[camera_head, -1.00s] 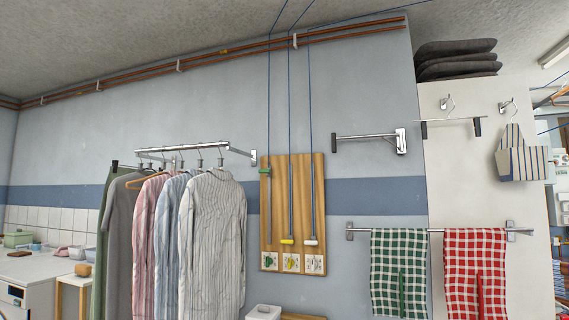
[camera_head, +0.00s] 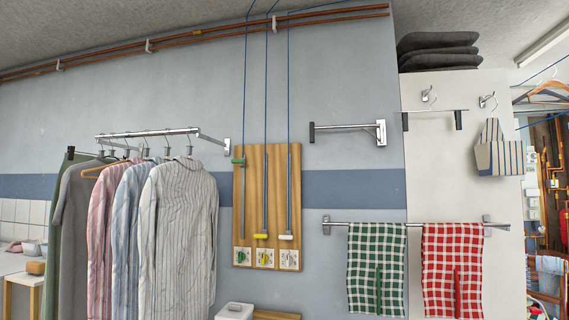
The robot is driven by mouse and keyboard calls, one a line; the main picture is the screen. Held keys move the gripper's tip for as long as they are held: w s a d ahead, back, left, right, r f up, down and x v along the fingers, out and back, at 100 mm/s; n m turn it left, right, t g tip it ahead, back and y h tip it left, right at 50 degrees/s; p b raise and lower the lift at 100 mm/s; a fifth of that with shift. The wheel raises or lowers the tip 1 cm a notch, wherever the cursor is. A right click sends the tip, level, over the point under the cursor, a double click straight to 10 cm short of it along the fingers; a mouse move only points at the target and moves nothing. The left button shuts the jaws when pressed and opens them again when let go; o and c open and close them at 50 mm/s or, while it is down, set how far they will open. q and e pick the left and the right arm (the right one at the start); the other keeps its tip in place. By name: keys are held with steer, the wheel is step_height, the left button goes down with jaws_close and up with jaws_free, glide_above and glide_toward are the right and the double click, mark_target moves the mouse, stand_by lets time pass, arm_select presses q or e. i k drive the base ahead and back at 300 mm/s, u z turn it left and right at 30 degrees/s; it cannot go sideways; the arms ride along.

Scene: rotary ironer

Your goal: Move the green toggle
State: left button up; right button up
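The green toggle (camera_head: 239,161) sits near the top of the left slot on a wooden board (camera_head: 275,205) fixed to the wall. A yellow toggle (camera_head: 261,236) and a white toggle (camera_head: 285,237) sit low on the middle and right rods of the same board. Blue cords run up from the rods to the ceiling. Picture labels (camera_head: 264,258) line the board's bottom edge. Neither of my grippers shows in the head view.
Striped shirts (camera_head: 178,235) hang on a rail left of the board. A bare wall bracket (camera_head: 347,128) and a rail with green (camera_head: 377,270) and red (camera_head: 453,270) checked towels are to the right. A white lidded bin (camera_head: 234,311) stands below the board.

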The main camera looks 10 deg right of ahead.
mark_target(242, 161)
steer(key=z, duration=0.3)
steer(key=i, duration=0.8)
steer(key=u, duration=0.6)
steer(key=i, duration=0.55)
steer(key=u, duration=0.55)
